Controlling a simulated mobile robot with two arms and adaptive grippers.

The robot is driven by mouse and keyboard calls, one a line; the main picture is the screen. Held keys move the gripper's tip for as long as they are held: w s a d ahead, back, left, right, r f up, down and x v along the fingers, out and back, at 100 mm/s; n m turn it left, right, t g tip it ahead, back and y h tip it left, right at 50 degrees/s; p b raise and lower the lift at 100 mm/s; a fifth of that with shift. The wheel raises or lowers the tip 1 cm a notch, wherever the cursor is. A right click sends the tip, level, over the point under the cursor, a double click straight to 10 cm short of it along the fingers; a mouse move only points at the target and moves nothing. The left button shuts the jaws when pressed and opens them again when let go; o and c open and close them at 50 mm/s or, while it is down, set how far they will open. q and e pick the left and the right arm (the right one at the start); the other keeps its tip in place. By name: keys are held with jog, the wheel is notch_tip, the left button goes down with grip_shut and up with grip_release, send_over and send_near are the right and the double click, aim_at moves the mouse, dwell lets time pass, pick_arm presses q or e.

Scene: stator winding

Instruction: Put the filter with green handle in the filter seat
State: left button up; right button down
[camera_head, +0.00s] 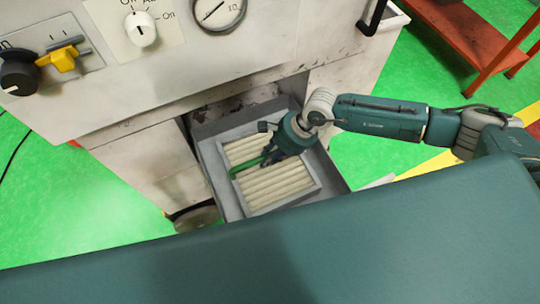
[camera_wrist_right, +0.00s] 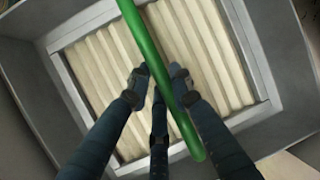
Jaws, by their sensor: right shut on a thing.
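The filter (camera_head: 276,186) has cream pleats in a grey frame and a green handle (camera_head: 236,170) across its middle. In the head view it lies in the grey filter seat (camera_head: 335,180), a drawer-like tray under the machine, or just above it; I cannot tell which. My right gripper (camera_head: 268,158) is shut on the green handle. In the right wrist view the fingers (camera_wrist_right: 160,82) close around the handle (camera_wrist_right: 165,75), with the pleats (camera_wrist_right: 110,65) below and the seat's wall (camera_wrist_right: 28,60) around the frame. My left gripper is not in view.
The machine's front panel (camera_head: 270,45) rises behind the seat, with a yellow switch (camera_head: 65,57), knobs and a gauge (camera_head: 219,10). A red shelf (camera_head: 465,38) stands at the upper right. Green floor (camera_head: 100,215) is open at the left.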

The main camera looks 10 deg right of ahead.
jog(key=c, duration=1.6)
grip_release()
jog(key=shift+s, duration=0.1)
jog(key=shift+o, duration=0.2)
jog(key=shift+d, duration=0.1)
jog(key=shift+d+r, duration=0.15)
jog(key=shift+r, duration=0.15)
jog(key=b+v, duration=0.1)
jog(key=v, duration=1)
jog(key=shift+r+b, duration=0.15)
jog(key=shift+b, duration=0.15)
